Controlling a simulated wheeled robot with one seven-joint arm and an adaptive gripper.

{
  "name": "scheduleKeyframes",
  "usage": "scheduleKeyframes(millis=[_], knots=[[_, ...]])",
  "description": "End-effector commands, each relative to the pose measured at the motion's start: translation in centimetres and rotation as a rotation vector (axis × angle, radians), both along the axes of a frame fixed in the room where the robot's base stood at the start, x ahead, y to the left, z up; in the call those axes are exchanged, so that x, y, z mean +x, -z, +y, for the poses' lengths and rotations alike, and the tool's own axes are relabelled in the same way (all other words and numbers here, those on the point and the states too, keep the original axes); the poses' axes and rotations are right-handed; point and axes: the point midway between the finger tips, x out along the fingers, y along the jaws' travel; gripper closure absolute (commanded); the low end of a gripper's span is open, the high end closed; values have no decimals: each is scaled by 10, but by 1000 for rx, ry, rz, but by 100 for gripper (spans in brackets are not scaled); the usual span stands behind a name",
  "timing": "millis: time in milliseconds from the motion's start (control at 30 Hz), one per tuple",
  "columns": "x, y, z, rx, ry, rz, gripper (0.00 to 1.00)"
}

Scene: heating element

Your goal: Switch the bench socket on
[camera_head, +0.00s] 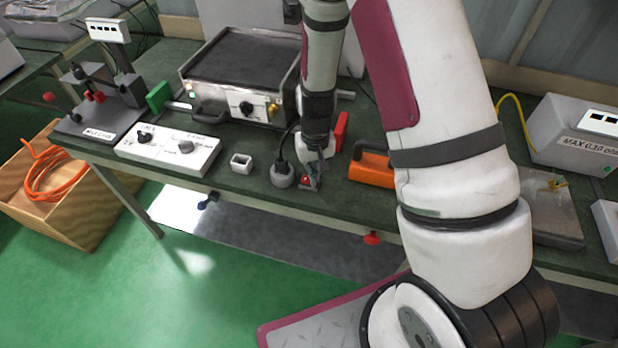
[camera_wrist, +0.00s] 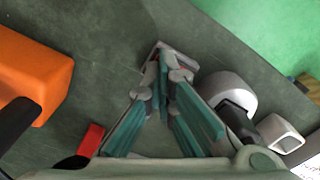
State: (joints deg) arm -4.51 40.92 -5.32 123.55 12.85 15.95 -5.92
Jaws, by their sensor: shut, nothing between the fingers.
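The bench socket (camera_head: 282,174) is a grey round body with a black plug and cable, near the front edge of the bench; it also shows in the wrist view (camera_wrist: 230,90). A small switch box (camera_head: 306,182) with a red part sits just right of it. In the wrist view this box (camera_wrist: 160,48) is mostly hidden behind my fingertips. My gripper (camera_head: 315,180) points down at the switch box, shut and empty; its teal-padded fingers (camera_wrist: 166,80) meet over it. I cannot tell whether they touch it or which way the switch is set.
An orange case (camera_head: 370,167) and a red block (camera_head: 341,131) stand right of my gripper. A small white open box (camera_head: 241,163) and a white control panel (camera_head: 168,148) lie to the left. A hotplate unit (camera_head: 240,78) stands behind. The bench's front edge is close.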

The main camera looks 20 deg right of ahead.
Motion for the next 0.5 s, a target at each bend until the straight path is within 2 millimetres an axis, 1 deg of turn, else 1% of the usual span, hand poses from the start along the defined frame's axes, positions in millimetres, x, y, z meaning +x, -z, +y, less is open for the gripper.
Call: scheduleKeyframes(millis=[67, 167, 500], knots=[[-1, 0, -1, -1, 1, 1, 100], [-1, -5, -1, -1, 1, 1, 100], [-1, -30, -1, -1, 2, 1, 100]])
